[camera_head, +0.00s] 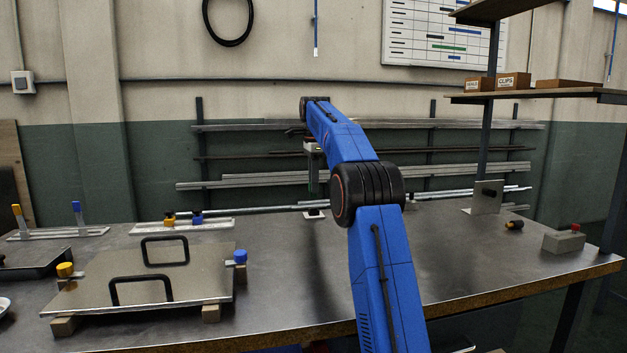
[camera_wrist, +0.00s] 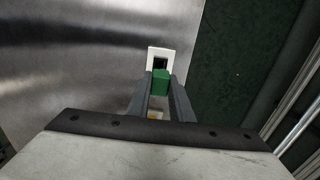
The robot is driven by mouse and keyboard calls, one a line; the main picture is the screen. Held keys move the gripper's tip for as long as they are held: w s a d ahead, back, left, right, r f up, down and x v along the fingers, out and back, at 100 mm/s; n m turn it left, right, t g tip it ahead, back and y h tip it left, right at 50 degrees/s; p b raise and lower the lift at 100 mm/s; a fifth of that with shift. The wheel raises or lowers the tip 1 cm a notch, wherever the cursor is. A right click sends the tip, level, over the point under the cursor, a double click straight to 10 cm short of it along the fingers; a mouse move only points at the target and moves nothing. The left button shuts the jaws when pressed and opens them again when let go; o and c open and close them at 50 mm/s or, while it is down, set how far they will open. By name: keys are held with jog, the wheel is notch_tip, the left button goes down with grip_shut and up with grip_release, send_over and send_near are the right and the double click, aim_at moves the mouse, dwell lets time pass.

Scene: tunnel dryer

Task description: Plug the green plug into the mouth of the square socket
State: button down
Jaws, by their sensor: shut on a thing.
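My gripper (camera_wrist: 160,88) is shut on the green plug (camera_wrist: 161,80), which sits between the two grey fingertips in the wrist view. The white square socket (camera_wrist: 152,52) lies on the metal bench just beyond the plug, its dark mouth (camera_wrist: 160,63) partly covered by the plug's edge. The plug appears apart from the mouth and slightly to the near side of it; the exact height is hard to tell. In the head view my gripper (camera_head: 313,178) points down over the white socket (camera_head: 314,215) near the bench's back edge; the plug is hard to make out there.
Metal rods and bars (camera_head: 270,178) rest on a rack behind the bench (camera_head: 290,270). A metal plate with black handles (camera_head: 200,285) and clamps lies at left. An upright plate (camera_head: 487,197) and a grey block with a red knob (camera_head: 564,241) stand at right.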

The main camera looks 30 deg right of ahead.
jog(key=shift+f, duration=1.7)
jog(key=shift+f, duration=1.45)
dwell(0.4)
jog(key=c, duration=1.5)
grip_release()
jog(key=shift+r, duration=0.1)
jog(key=shift+r, duration=3.7)
jog(key=shift+s, duration=0.1)
